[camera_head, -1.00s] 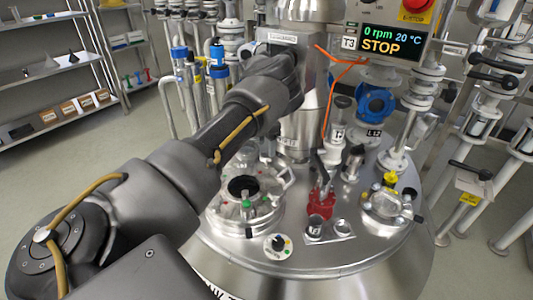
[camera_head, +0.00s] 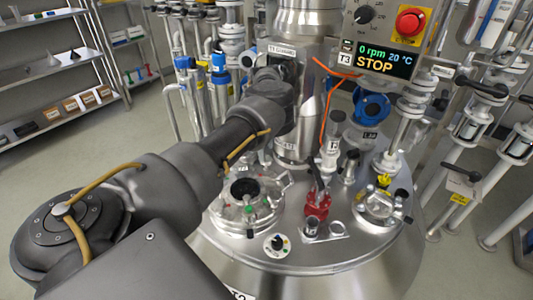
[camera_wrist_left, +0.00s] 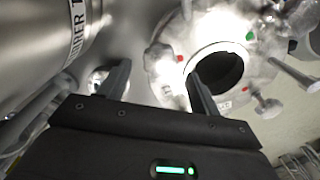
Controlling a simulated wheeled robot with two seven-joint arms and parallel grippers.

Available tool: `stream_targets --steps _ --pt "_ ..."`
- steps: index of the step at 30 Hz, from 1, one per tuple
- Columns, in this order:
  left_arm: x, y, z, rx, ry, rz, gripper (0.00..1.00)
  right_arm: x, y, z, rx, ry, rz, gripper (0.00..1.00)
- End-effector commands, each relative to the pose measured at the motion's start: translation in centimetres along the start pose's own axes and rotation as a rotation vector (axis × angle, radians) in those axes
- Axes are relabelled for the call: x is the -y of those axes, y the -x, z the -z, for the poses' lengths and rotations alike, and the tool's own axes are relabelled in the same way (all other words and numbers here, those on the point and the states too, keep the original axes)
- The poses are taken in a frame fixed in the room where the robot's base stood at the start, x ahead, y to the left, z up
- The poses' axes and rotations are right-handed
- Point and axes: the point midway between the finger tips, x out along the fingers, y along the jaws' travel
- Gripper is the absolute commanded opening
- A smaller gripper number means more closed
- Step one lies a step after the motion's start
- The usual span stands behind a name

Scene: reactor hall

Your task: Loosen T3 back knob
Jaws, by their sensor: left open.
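The steel vessel labelled T3 (camera_head: 290,255) stands ahead. Its lid carries a round port (camera_head: 245,188) with a dark opening and several clamp knobs around it. In the left wrist view the port's dark opening (camera_wrist_left: 222,72) lies by the right fingertip, with red and green marks round the ring. A clamp knob (camera_wrist_left: 160,58) shows beyond and between the fingers; I cannot tell which knob is the back one. My left gripper (camera_wrist_left: 158,88) is open, with nothing between its fingers. In the head view its fingers are hidden beyond my arm. My right gripper is not in view.
The steel stirrer column (camera_head: 296,130) rises close by my left wrist. A control panel (camera_head: 385,62) reads 0 rpm, 20 °C, STOP. A red valve (camera_head: 318,205), a blue fitting (camera_head: 370,104) and a small dial (camera_head: 277,245) are around the lid. Shelves (camera_head: 80,105) stand at left.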

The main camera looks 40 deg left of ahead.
Motion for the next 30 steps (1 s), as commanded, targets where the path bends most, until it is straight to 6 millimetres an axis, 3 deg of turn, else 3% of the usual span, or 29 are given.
stream_targets --steps 12,21,30 --pt "0.0 0.2 0.1 -0.002 -0.208 0.001 0.64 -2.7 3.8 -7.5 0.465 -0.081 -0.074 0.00" --pt "0.0 -3.0 0.0 0.000 -0.202 0.000 0.64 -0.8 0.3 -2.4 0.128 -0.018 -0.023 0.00" --pt "0.0 -5.2 0.0 0.000 -0.202 0.000 0.64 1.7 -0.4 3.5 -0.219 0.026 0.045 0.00"
